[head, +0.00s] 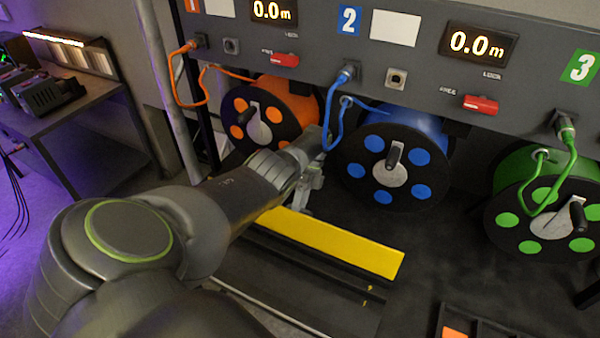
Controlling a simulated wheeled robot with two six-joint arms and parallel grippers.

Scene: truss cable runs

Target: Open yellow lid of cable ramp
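The yellow lid (345,246) is a long flat strip on the dark cable ramp (290,268) on the floor, in the lower middle of the head view. It looks closed, lying along the ramp. My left arm crosses in front of the lid's left end and hides it. My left gripper (303,200) is at the lid's far edge near that end, pointing down. Its fingertips are small and partly hidden, so I cannot tell whether they touch the lid or are open. My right gripper is not in view.
Behind the ramp stand an orange reel (290,88), a blue reel (425,135) and a green reel (520,170) under a grey panel (330,55) with plugged cables. A side table (70,110) stands at left. A dark tray (485,325) lies at lower right.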

